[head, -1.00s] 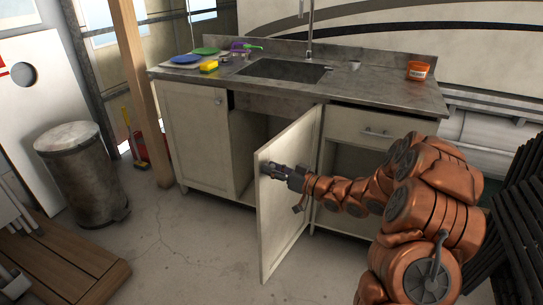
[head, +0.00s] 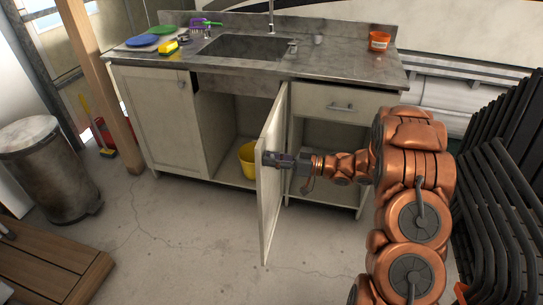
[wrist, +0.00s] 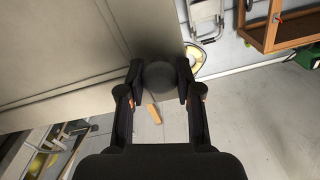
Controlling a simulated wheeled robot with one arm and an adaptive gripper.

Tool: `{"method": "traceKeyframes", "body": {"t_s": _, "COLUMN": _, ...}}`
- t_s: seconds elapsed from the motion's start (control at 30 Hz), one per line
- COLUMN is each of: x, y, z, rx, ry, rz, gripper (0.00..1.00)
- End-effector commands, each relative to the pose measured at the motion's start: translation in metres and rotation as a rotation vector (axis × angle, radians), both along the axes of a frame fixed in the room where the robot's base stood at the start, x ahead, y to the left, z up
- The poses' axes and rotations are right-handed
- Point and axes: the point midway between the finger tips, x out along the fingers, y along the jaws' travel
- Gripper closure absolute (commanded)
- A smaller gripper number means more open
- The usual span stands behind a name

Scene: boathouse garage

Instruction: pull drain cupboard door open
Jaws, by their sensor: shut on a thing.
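The drain cupboard door (head: 268,205) under the sink stands swung well out from the cabinet, seen nearly edge-on in the head view. It is hinged at the right side of the open sink bay. My gripper (head: 279,160) comes from the right and is at the door's outer face near its free edge. In the wrist view, my gripper (wrist: 160,72) has its fingers closed around a dark round knob (wrist: 160,78), with the pale door panel (wrist: 90,35) behind. The knob is hidden in the head view.
A yellow bucket (head: 248,160) stands inside the open cupboard. The shut left door (head: 160,115) and the drawer (head: 338,102) flank it. A stack of dark chairs (head: 495,180) is close on the right, and a bin (head: 45,170) stands far left. Floor before the cabinet is clear.

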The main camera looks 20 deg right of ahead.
Motion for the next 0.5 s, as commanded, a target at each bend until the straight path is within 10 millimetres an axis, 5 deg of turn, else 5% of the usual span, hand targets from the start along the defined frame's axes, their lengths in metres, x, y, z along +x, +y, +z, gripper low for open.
{"method": "traceKeyframes", "body": {"t_s": 0.43, "x": 0.0009, "y": -0.0024, "z": 0.0021, "rx": 0.000, "ry": -0.005, "rz": -0.002, "gripper": 1.00}}
{"method": "traceKeyframes", "body": {"t_s": 0.47, "x": 0.0011, "y": -0.0025, "z": 0.0021, "rx": 0.000, "ry": -0.005, "rz": -0.002, "gripper": 0.63}}
{"method": "traceKeyframes", "body": {"t_s": 0.5, "x": 0.0010, "y": -0.0026, "z": 0.0021, "rx": 0.000, "ry": -0.006, "rz": -0.002, "gripper": 0.59}}
